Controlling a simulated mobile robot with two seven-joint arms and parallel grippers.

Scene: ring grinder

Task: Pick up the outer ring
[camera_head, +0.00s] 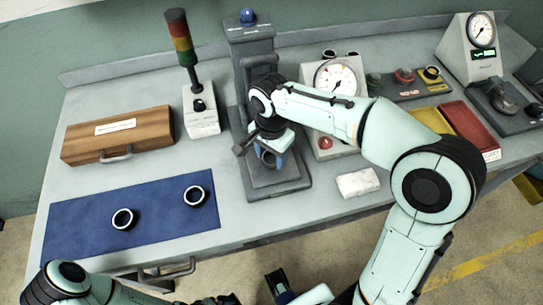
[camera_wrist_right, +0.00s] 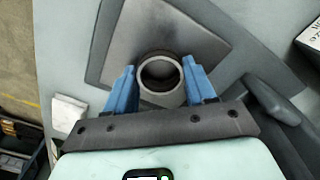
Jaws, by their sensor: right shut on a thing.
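A grey ring (camera_wrist_right: 161,76) with a dark bore sits between the blue fingers of my right gripper (camera_wrist_right: 160,90) in the right wrist view. The gripper is shut on it, over the square metal base of the press-like machine. In the head view, my right gripper (camera_head: 268,160) is at that machine and partly hides the ring. Two similar rings lie apart on the blue mat: one at the front (camera_head: 123,219) and one farther right (camera_head: 195,196). My left arm shows at the bottom left edge; its finger state is not clear.
The press-like machine (camera_head: 245,50) rises behind my right gripper. A wooden case (camera_head: 118,135), a signal-light tower (camera_head: 180,38), a dial gauge box (camera_head: 335,80) and a white cloth (camera_head: 357,183) stand around it. The blue mat (camera_head: 80,220) has bare room around its rings.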

